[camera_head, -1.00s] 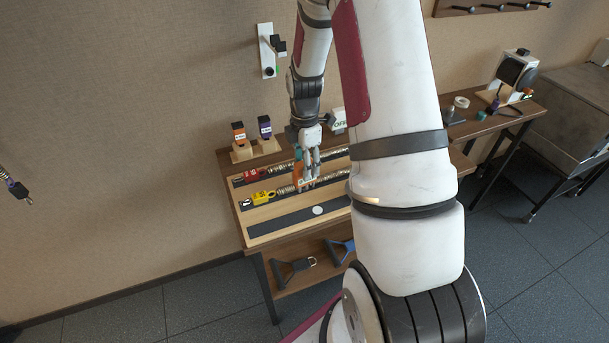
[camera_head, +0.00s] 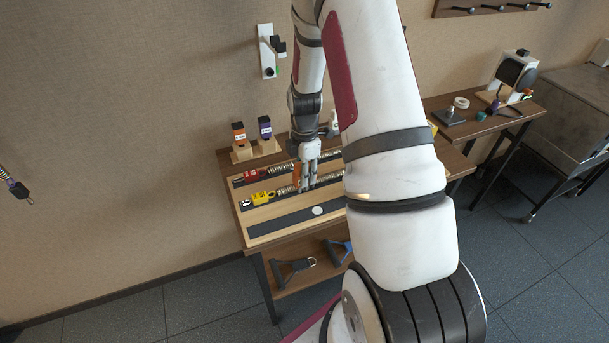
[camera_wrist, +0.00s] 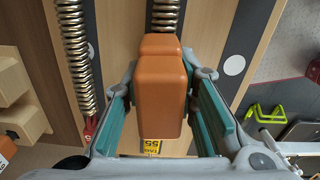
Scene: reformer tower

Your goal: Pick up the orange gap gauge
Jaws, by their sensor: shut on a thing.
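The orange gap gauge (camera_wrist: 160,85) is a rounded orange block between the teal-padded fingers of my gripper (camera_wrist: 162,100) in the wrist view. My gripper is shut on it, with a finger on each side. In the head view, my gripper (camera_head: 306,186) points down over the board with the springs, and a sliver of the orange gauge (camera_head: 297,176) shows at its left side. I cannot tell whether the gauge touches the board.
A wooden board (camera_head: 275,212) holds dark strips, coil springs, a red tag (camera_head: 255,174) and a yellow tag (camera_head: 263,197). Orange-topped (camera_head: 239,132) and purple-topped (camera_head: 265,127) blocks stand behind it. Two handles lie on the lower shelf.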

